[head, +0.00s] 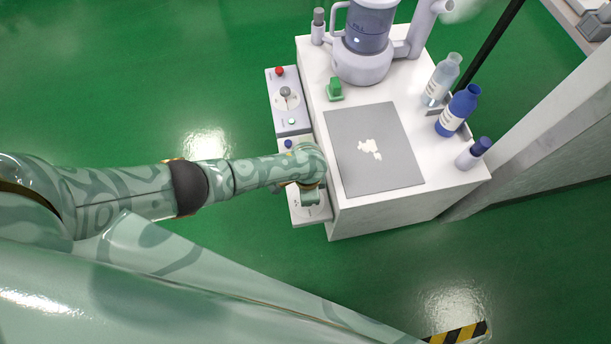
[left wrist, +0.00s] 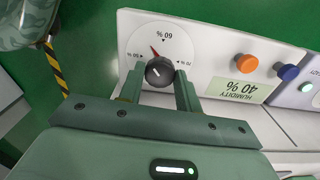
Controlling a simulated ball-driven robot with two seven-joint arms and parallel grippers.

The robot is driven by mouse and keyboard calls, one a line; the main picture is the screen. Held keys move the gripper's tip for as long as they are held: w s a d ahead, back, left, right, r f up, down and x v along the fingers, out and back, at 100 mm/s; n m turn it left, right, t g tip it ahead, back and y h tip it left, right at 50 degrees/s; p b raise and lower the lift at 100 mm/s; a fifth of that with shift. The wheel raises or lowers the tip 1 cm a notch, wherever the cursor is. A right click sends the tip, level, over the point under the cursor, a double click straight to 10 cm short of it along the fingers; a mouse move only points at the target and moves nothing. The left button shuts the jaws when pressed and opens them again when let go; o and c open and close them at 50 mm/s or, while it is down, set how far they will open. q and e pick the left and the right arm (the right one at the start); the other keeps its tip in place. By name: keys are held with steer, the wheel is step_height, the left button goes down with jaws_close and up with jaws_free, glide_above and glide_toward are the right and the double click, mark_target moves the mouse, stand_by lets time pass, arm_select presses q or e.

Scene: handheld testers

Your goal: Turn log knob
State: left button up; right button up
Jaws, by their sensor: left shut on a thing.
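A white humidity panel (left wrist: 215,62) shows in the left wrist view, with a black round knob (left wrist: 158,72) on a white dial. A red pointer beside the knob points to the upper left, near a small mark. The dial is marked with percent values, 60 % among them. A green display (left wrist: 240,90) reads HUMIDITY 40 %. My left gripper (left wrist: 160,78) is shut on the knob, one finger on each side. In the head view my left gripper (head: 309,190) is over the front panel (head: 312,214) and hides the knob. My right gripper is not in view.
An orange button (left wrist: 246,63) and a blue button (left wrist: 288,72) are right of the dial. Another panel (head: 287,101) with a grey knob and red button lies farther back. The white cabinet (head: 400,206) carries a grey mat (head: 352,170), bottles and a blender-like device (head: 364,45).

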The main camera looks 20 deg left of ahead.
arm_select(q)
steer(key=shift+s+d+r+n+p, duration=0.1)
steer(key=shift+n+p, duration=0.3)
steer(key=shift+n, duration=0.6)
steer(key=n+p, duration=0.1)
steer(key=n, duration=0.3)
steer(key=shift+n, duration=0.3)
steer(key=n+p, duration=0.1)
steer(key=n, duration=0.2)
steer(key=shift+n, duration=0.3)
steer(key=n, duration=0.3)
steer(key=shift+n, duration=0.3)
steer(key=n, duration=0.3)
steer(key=shift+n, duration=0.3)
steer(key=n, duration=0.3)
steer(key=shift+n, duration=0.3)
steer(key=n, duration=0.6)
steer(key=shift+n, duration=0.3)
steer(key=o, duration=1)
